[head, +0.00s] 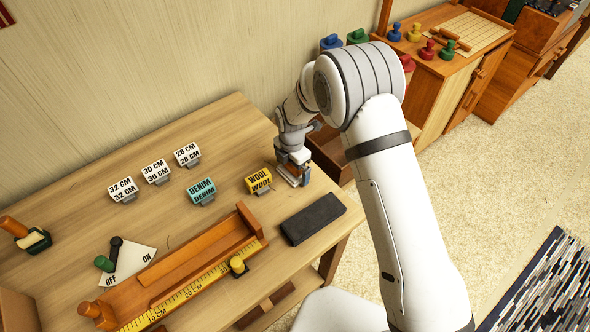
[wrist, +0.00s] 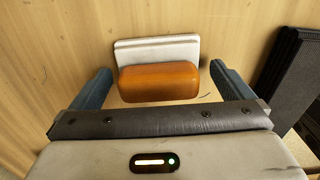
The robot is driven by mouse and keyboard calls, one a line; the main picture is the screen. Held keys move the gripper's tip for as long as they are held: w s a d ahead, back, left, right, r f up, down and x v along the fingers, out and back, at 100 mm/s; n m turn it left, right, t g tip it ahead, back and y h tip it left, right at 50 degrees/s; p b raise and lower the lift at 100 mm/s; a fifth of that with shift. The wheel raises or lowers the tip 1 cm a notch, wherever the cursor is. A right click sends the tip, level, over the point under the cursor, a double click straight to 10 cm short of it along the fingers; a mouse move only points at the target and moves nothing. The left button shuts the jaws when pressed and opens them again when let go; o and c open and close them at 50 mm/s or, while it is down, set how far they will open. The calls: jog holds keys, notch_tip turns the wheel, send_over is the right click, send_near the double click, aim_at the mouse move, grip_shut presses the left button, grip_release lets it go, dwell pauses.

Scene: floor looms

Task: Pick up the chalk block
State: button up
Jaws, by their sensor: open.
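In the wrist view, a block with a rounded orange top (wrist: 158,82) and a white base (wrist: 135,50) lies on the wooden table between my fingers; it looks like the chalk block. My gripper (wrist: 159,70) is open, one blue-grey finger on each side, with a gap on both sides of the block. In the head view my gripper (head: 294,178) points down at the table's right edge, beside the yellow WOOL tag (head: 258,181). The block is mostly hidden by my gripper there.
A dark slab (head: 313,218) lies close to my gripper; it also shows in the wrist view (wrist: 288,75). A teal DENIM tag (head: 201,191), white number tags (head: 156,172) and a wooden tray with yellow ruler (head: 190,262) stand left. A cabinet (head: 455,80) is behind right.

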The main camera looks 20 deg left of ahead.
jog(key=shift+f, duration=0.15)
jog(key=c, duration=0.9)
jog(key=shift+c, duration=0.2)
notch_tip(320, 180, up, 10)
jog(key=shift+r+b, duration=0.1)
jog(key=shift+b, duration=0.65)
jog(key=o, duration=0.5)
jog(key=shift+c, duration=0.2)
jog(key=c, duration=0.3)
